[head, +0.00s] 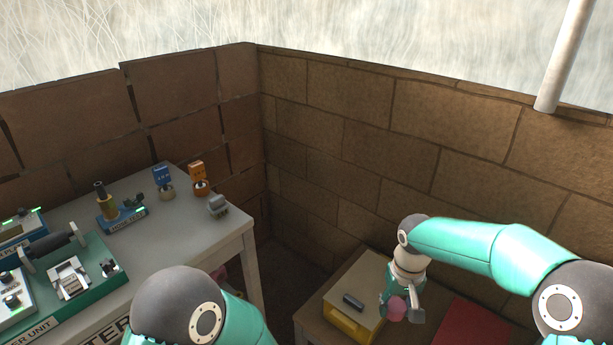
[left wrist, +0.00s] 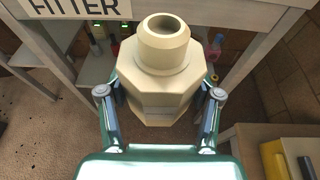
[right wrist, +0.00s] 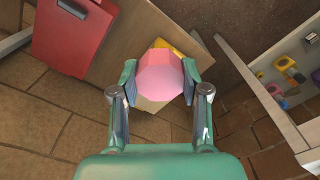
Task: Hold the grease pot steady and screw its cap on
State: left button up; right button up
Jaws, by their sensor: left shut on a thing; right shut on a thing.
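The grease pot (left wrist: 160,85) is a cream, many-sided body with a bare round neck and an open mouth. In the left wrist view my left gripper (left wrist: 165,98) is shut on its sides, with the neck pointing away from the palm. The pot is not visible in the head view, where my left arm covers the lower middle. The pink, many-sided cap (right wrist: 160,76) is between the fingers of my right gripper (right wrist: 160,85), which is shut on it. In the head view the cap (head: 397,311) shows below my right wrist, apart from the pot.
A grey workbench (head: 185,235) at left carries several devices and small blue and orange items. A low wooden table (head: 362,270) at right holds a yellow box (head: 350,322) with a dark handle and a red box (head: 468,325). Brick walls close the corner behind.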

dwell(0.4)
pick_arm(q)
jog(key=w+d+r+m+t+h, duration=0.1)
jog(key=w+d+m+t+h, duration=0.1)
jog(key=d+m+h, duration=0.4)
jog(key=w+d+r+m+t+h, duration=0.1)
jog(key=w+d+m+t+h, duration=0.1)
jog(key=d+m+h, duration=0.4)
jog(key=d+t+h, duration=0.1)
jog(key=d+h, duration=0.1)
jog(key=d, duration=0.3)
jog(key=shift+d+m+h, duration=0.3)
jog(key=shift+d+m, duration=0.05)
jog(key=shift+m, duration=0.05)
pick_arm(e)
jog(key=shift+s, duration=0.1)
